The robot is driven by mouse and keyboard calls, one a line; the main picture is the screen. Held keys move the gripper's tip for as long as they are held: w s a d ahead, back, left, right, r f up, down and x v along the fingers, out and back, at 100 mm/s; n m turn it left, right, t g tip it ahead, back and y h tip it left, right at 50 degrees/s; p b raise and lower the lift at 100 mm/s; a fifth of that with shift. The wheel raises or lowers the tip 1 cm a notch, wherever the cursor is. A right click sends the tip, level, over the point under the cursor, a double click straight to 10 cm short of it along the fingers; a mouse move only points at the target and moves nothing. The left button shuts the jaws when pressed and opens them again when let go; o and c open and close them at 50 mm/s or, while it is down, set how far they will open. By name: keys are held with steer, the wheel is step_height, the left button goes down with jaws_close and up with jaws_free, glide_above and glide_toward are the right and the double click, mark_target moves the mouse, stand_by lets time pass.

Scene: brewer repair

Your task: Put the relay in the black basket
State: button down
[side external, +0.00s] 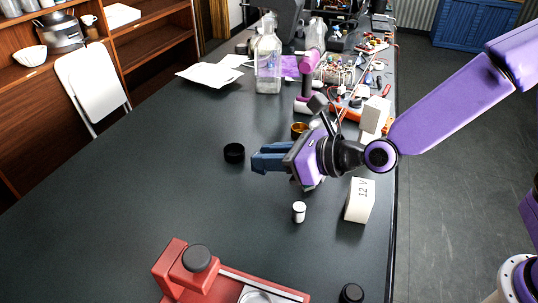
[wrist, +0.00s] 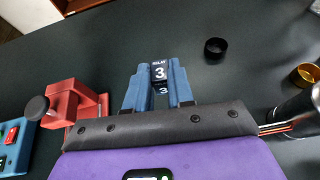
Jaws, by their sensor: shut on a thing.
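My gripper (side external: 264,162) is shut on the relay (wrist: 159,72), a small dark block with white lettering "RELAY 3", held between the blue fingertips in the wrist view. In the side view the relay cannot be made out behind the fingers. The black basket (side external: 234,152) is a small, round, open black cup on the dark table, to the left of my fingertips in the side view. In the wrist view the black basket (wrist: 215,47) lies to the right of and beyond the fingertips, apart from them.
A gold cup (side external: 299,130) stands behind my gripper. A white "12 V" box (side external: 359,200) and a small white cylinder (side external: 299,212) stand nearer the front. A red machine (side external: 190,270) is at the front. A glass bottle (side external: 268,65) stands farther back. The table's left side is clear.

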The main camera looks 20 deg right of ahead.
steer(key=shift+w, duration=0.1)
steer(key=m+t+h, duration=0.3)
steer(key=m+h, duration=0.5)
glide_above(238, 161)
steer(key=shift+f, duration=0.6)
steer(key=shift+w+f, duration=0.15)
steer(key=shift+f, duration=2.6)
steer(key=shift+w+f, duration=0.1)
steer(key=shift+f, duration=2.65)
steer(key=c, duration=0.9)
jaws_free()
